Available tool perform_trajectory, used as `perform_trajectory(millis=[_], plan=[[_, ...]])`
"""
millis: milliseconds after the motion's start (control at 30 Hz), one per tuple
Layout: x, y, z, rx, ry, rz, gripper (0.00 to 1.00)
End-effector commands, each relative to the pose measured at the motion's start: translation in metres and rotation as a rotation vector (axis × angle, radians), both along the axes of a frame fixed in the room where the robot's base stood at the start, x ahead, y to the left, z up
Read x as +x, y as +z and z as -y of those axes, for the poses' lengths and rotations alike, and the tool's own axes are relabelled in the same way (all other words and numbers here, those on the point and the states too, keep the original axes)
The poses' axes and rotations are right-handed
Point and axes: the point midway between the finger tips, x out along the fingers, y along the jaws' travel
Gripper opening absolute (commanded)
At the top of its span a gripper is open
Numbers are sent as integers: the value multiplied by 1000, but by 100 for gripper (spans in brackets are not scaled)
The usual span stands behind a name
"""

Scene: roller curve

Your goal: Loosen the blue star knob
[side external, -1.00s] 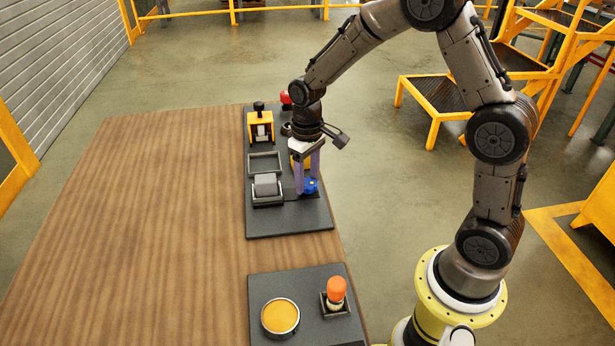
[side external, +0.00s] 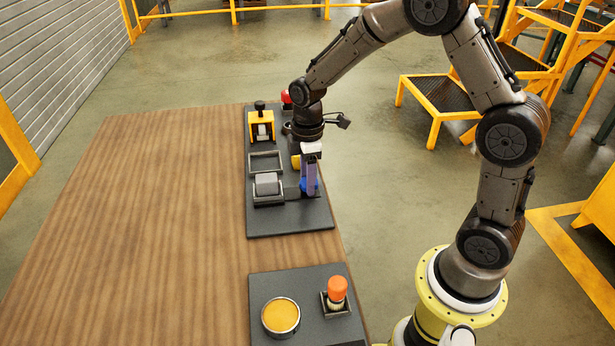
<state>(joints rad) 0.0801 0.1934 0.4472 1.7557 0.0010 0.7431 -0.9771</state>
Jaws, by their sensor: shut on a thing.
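The blue star knob (side external: 316,186) sits on the right side of the far dark panel (side external: 290,222), partly hidden behind a finger. My gripper (side external: 311,188) points down over it, with its purple fingers at the knob's height. The fingers line up one behind the other from this side, so the gap between them is hidden. My gripper is shut on the knob.
On the same panel stand a grey rocker switch (side external: 267,185) with a raised frame, a yellow unit with a black knob (side external: 261,124) and a red knob (side external: 286,98). The wooden table (side external: 170,220) is clear at left.

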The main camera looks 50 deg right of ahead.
Motion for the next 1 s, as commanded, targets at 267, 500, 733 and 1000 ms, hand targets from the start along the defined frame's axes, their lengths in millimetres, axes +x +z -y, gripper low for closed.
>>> perform_trajectory(millis=[267,500,733,1000], plan=[[-4,-5,1,-1,207,-12,0],[-4,-5,1,-1,314,-11,0],[-4,-5,1,0,357,-12,0],[-4,-5,1,-1,362,-13,0]])
